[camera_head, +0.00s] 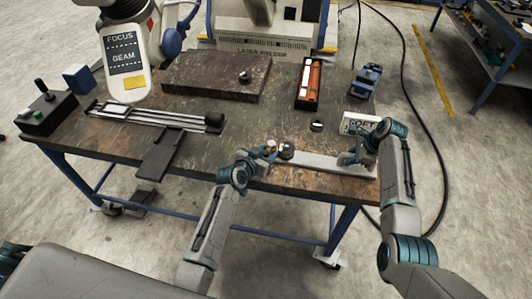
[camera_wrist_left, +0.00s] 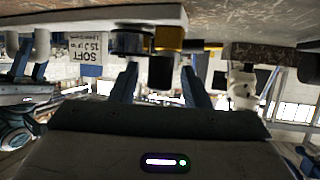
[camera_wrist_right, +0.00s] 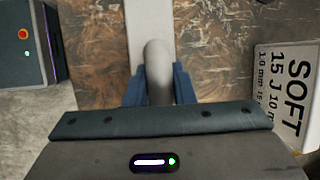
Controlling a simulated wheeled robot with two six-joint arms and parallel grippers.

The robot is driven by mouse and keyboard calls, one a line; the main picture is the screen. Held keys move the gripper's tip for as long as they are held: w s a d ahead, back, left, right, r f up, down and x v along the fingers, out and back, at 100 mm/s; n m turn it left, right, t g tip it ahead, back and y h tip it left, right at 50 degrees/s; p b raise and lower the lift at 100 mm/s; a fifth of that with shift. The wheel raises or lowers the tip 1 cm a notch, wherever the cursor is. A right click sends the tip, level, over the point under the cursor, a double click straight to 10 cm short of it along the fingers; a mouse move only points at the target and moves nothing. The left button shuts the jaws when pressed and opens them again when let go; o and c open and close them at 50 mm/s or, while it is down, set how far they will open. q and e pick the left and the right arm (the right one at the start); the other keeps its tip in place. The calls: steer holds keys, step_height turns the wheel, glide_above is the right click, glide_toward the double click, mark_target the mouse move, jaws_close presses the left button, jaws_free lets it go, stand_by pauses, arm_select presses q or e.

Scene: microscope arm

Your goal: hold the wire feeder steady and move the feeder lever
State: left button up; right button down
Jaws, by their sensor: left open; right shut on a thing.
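The wire feeder, a long pale plate (camera_head: 322,164), lies along the table's front edge. Near its left end are a dark round part (camera_head: 286,150) and a small brass-topped part (camera_head: 271,145), which looks like the lever. My left gripper (camera_head: 266,154) is open there. In the left wrist view, a black piece under the brass part (camera_wrist_left: 169,38) sits between the spread fingers, with a gap on both sides. My right gripper (camera_head: 352,157) is shut on a grey post (camera_wrist_right: 157,62) at the plate's right end. The post's lower end is hidden in the head view.
A white "SOFT" sign (camera_head: 358,123) stands behind my right gripper. A black cable runs on the floor at right.

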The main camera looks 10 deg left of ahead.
arm_select(q)
steer(key=shift+w+d, duration=0.1)
steer(key=shift+w, duration=0.1)
steer(key=shift+c, duration=0.2)
jaws_close()
steer(key=shift+d+n+t+y, duration=0.15)
steer(key=shift+d+n+y, duration=0.2)
steer(key=shift+n+y, duration=0.35)
steer(key=shift+d+n+t+y, duration=0.15)
steer(key=shift+d+n+y, duration=0.2)
steer(key=shift+n+y, duration=0.35)
steer(key=shift+o, duration=0.2)
jaws_free()
